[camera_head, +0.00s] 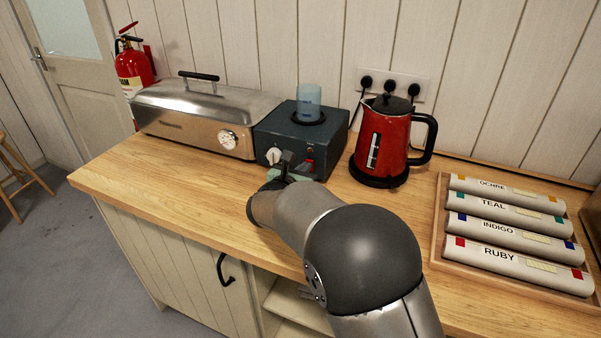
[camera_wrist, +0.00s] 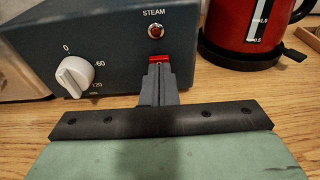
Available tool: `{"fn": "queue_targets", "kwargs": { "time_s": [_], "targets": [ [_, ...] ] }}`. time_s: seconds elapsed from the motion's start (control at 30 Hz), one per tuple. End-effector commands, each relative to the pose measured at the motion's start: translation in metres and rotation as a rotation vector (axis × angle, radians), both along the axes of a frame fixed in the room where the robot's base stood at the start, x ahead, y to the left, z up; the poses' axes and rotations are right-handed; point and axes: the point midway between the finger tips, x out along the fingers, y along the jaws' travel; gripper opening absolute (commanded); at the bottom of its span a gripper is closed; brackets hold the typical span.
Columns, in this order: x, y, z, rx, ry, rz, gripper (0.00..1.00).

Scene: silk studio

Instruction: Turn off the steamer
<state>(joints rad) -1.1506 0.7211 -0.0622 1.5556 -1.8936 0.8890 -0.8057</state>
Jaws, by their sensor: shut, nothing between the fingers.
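The steamer is a dark blue-grey box (camera_head: 335,142) on the counter, with a blue cup on top. The wrist view shows its front panel (camera_wrist: 115,45), marked STEAM above a round red lamp (camera_wrist: 156,31); I cannot tell whether it is lit. A red switch (camera_wrist: 158,58) sits below the lamp, and a white dial (camera_wrist: 75,76) with marks 0, 60 and 120 is to its left. My gripper (camera_wrist: 159,70) is shut and empty, its fingertips right at the red switch and partly covering it. Contact and the switch's position are unclear.
A steel case (camera_head: 200,112) with a dial stands left of the steamer. A red kettle (camera_head: 384,140) stands close on the right, below wall sockets (camera_head: 394,83). A wooden tray (camera_head: 436,230) of labelled rolls lies further right. The counter front (camera_head: 185,200) is clear on the left.

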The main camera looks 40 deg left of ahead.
Motion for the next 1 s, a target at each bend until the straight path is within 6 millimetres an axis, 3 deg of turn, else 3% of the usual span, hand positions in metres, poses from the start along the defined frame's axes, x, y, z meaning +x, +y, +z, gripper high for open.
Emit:
{"fn": "queue_targets", "kwargs": {
  "time_s": [0.27, 0.43, 0.5, 0.7, 0.87, 1.0],
  "targets": [
    [0.000, 0.000, 0.001, 0.000, 0.001, 0.000, 0.00],
    [0.007, 0.001, 0.011, -0.015, 0.059, -0.002, 0.00],
    [0.005, 0.002, 0.002, -0.017, 0.061, -0.001, 0.00],
    [0.004, 0.001, 0.002, -0.017, 0.059, -0.001, 0.00],
    [-0.011, -0.005, 0.004, -0.015, 0.058, -0.003, 0.00],
    [-0.036, -0.014, 0.011, -0.013, 0.059, -0.008, 0.00]
  ]
}}
